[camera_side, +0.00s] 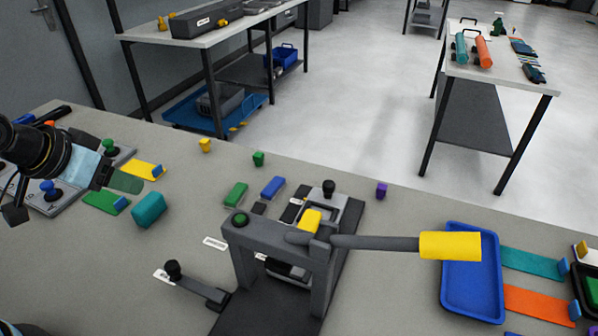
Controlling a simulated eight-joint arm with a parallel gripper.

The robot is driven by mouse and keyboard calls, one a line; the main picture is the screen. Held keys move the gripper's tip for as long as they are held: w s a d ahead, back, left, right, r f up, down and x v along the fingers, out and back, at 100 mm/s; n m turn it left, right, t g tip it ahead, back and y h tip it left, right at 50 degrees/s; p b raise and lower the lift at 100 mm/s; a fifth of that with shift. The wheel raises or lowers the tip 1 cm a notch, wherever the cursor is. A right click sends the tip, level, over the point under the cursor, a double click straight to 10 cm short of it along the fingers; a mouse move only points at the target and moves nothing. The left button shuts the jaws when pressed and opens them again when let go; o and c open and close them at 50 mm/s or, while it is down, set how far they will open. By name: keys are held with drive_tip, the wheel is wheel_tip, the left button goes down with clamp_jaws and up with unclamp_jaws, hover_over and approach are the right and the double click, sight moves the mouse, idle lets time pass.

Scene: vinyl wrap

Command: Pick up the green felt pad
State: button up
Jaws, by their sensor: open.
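A flat green block (236,194), which looks like the green felt pad, lies on the grey table left of the dark press-like frame. A smaller green block (258,158) stands farther back. A green strip (103,201) with a blue end lies at the left, so I cannot be sure which green piece is the pad. My gripper (112,178) is at the left, above the table near the green strip and a teal block (148,210). It is open, with nothing visibly held. It is well left of the flat green block.
A blue block (272,187) lies beside the flat green block. The dark frame (271,238) with a yellow-handled lever (450,246) stands in the middle. A blue tray (472,300) is at the right. A yellow strip (138,169) lies beyond my gripper.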

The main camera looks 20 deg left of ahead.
drive_tip(key=w+d+r+g, duration=0.3)
drive_tip(key=w+r, duration=0.1)
drive_tip(key=w, duration=0.5)
drive_tip(key=g, duration=0.4)
hover_over(236, 192)
drive_tip(key=shift+n, duration=0.4)
drive_tip(key=f, duration=1.2)
drive_tip(key=shift+w+a+f, duration=0.2)
drive_tip(key=shift+w+f, duration=0.05)
drive_tip(key=shift+f, duration=0.05)
drive_tip(key=shift+s+d+f, duration=0.1)
drive_tip(key=shift+s+f, duration=0.05)
drive_tip(key=shift+f, duration=1.15)
drive_tip(key=shift+s+d+f, duration=0.1)
drive_tip(key=shift+f, duration=1.2)
clamp_jaws()
